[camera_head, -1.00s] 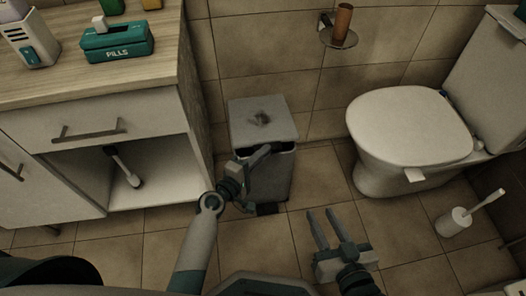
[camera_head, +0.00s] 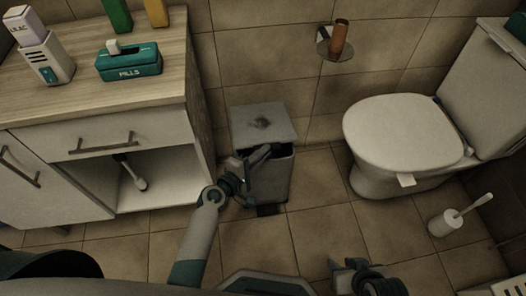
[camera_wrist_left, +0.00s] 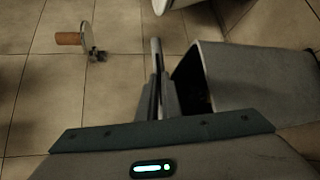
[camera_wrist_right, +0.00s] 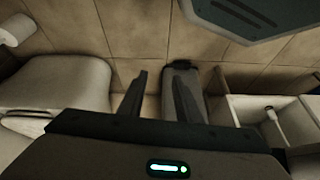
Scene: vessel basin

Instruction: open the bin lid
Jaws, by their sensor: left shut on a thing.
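The grey bin (camera_head: 268,184) stands on the floor between the cabinet and the toilet. Its flat grey lid (camera_head: 263,121) has a dark smudge on top, and a dark gap shows under its front edge. My left gripper (camera_head: 262,155) is at that front edge, shut on the lid; its fingers hide part of the gap. In the left wrist view the closed fingers (camera_wrist_left: 156,85) are beside the bin's dark opening, with the bin body (camera_wrist_left: 262,80) to the right. My right gripper (camera_wrist_right: 160,85) is open and empty, low in front of the toilet, apart from the bin.
The cabinet (camera_head: 100,140), with an open lower compartment, stands close left of the bin. The toilet (camera_head: 405,135) is to the right, with a toilet brush (camera_head: 447,222) beside it. A paper holder (camera_head: 336,48) is on the wall.

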